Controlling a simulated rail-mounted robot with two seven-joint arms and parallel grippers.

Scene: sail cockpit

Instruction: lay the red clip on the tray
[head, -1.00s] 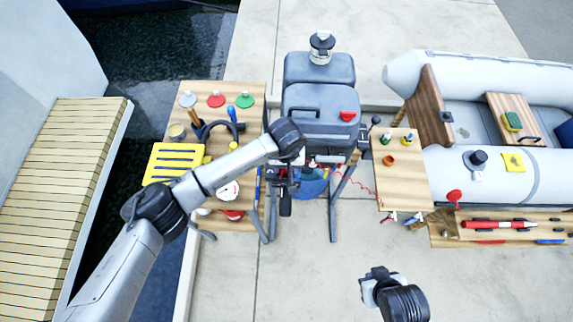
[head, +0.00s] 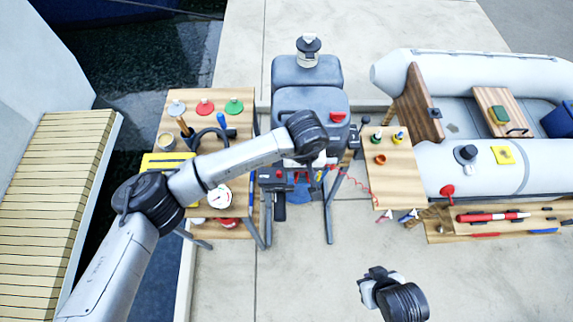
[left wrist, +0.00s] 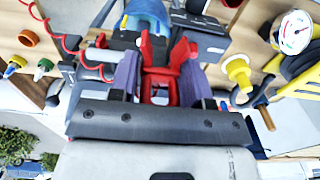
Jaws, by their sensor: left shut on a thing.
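The red clip (left wrist: 160,82) is between the two dark fingers of my left gripper (left wrist: 160,70) in the left wrist view, and the gripper is shut on it. In the head view the gripper and clip are mostly hidden under my left wrist, near the grey motor stand. A yellow slotted panel (head: 150,161), tray-like, lies on the left wooden table and is partly covered by my left arm. I cannot tell for certain that it is the tray. My right gripper (head: 374,278) hangs over bare concrete at the lower middle, its finger opening unclear.
The left table (head: 240,125) holds a gauge (head: 220,197) and several bottles and tools. A grey motor (head: 308,105) stands in the middle. The small right table (head: 395,180) holds an orange cup (head: 380,159). An inflatable boat (head: 440,62) is at right. Concrete in front is clear.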

